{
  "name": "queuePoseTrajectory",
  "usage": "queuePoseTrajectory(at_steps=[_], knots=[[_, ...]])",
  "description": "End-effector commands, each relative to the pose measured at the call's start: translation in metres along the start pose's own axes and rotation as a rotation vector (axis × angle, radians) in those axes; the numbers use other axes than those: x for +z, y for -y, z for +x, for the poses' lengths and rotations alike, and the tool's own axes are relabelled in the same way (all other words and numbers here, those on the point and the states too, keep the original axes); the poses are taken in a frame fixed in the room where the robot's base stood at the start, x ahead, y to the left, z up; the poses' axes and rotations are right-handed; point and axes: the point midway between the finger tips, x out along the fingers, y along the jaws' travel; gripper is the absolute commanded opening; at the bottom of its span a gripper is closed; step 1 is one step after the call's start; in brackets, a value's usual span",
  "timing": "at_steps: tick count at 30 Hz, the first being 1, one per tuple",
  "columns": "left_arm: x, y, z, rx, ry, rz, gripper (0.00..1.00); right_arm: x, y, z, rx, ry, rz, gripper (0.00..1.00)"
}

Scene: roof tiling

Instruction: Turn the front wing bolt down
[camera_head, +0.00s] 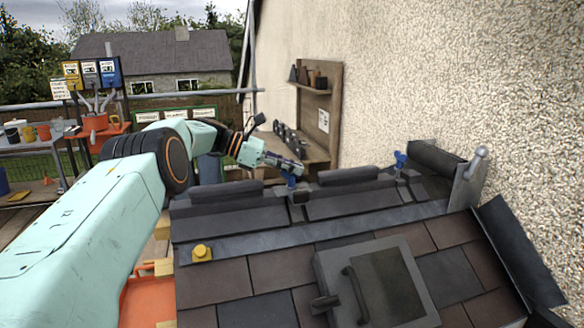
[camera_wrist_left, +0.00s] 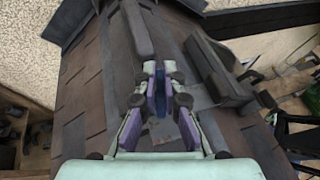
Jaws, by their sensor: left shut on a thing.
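A blue wing bolt (camera_head: 291,181) stands at the ridge, on the dark clamp (camera_head: 299,197) between two ridge pieces. My left gripper (camera_head: 297,169) reaches it from the left and is shut on it. In the left wrist view the fingers (camera_wrist_left: 160,92), with purple sides, close around the blue bolt (camera_wrist_left: 161,105), and its lower part is mostly hidden between them. A second blue wing bolt (camera_head: 400,160) stands farther right along the ridge, apart from the gripper. My right gripper is out of view.
Dark ridge tiles (camera_head: 345,205) run along the roof top. A grey hatch (camera_head: 395,290) with a handle lies on the slope, and a yellow knob (camera_head: 202,252) sits at the left. The rough wall (camera_head: 430,80) bounds the back right. A wooden shelf (camera_head: 335,110) stands behind.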

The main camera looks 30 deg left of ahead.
Motion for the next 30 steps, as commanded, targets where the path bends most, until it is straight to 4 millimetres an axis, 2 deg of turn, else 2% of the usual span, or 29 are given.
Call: queuePoseTrajectory(at_steps=[1, 2, 3, 11, 21, 30], knots=[[0.008, -0.003, -0.004, 0.012, 0.013, 0.011, 0.00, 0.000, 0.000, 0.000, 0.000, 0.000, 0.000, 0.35], [0.008, -0.003, -0.004, 0.012, 0.013, 0.011, 0.00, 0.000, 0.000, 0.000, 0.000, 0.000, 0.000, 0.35], [0.008, -0.003, -0.004, 0.012, 0.013, 0.011, 0.10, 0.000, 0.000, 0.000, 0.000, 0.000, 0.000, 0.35], [0.005, -0.002, -0.002, 0.007, 0.008, 0.006, 0.31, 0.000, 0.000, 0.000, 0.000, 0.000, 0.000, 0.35], [0.003, -0.001, -0.005, 0.005, 0.005, 0.003, 0.31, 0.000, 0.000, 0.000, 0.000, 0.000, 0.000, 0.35], [0.002, -0.002, -0.050, 0.008, 0.005, 0.004, 0.31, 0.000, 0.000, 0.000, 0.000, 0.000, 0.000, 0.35]])
